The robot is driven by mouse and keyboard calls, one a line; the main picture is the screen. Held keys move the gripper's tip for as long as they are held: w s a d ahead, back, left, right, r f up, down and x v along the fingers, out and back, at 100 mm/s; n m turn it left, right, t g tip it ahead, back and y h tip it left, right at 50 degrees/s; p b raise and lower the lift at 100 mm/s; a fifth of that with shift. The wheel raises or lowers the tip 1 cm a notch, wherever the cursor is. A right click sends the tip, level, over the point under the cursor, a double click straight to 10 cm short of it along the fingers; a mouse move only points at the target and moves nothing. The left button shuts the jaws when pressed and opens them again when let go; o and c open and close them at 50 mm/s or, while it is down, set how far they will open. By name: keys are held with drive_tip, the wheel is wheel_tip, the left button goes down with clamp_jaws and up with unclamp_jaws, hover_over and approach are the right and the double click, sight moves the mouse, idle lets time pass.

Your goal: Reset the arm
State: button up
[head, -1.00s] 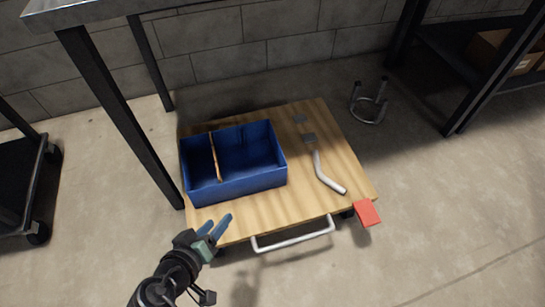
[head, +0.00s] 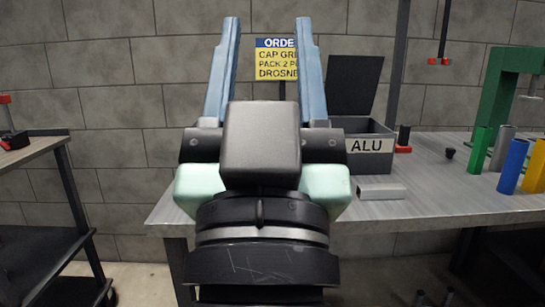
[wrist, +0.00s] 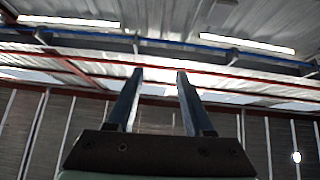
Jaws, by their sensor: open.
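My gripper (head: 266,70) stands upright close in front of the head camera, in the middle of the head view. Its two blue fingers point up and are spread apart with nothing between them. The wrist view also shows the gripper (wrist: 160,85) with its fingers parted and empty, facing the roof and upper wall. My gripper hides the left part of the workbench and part of the sign behind it.
A metal workbench (head: 440,195) stands behind and to the right. On it are a grey bin (head: 345,150) marked ALU, a square metal tube (head: 381,192), green (head: 480,150), blue (head: 512,166) and yellow tubes, and a green press frame (head: 495,95). A dark cart (head: 60,240) stands at left.

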wheel_tip(320, 180, up, 41)
drive_tip(key=s+t+p, duration=0.1)
drive_tip(key=s+p, duration=0.1)
drive_tip(key=p, duration=3.5)
drive_tip(key=shift+s+d+p, duration=0.3)
drive_tip(key=shift+p, duration=0.1)
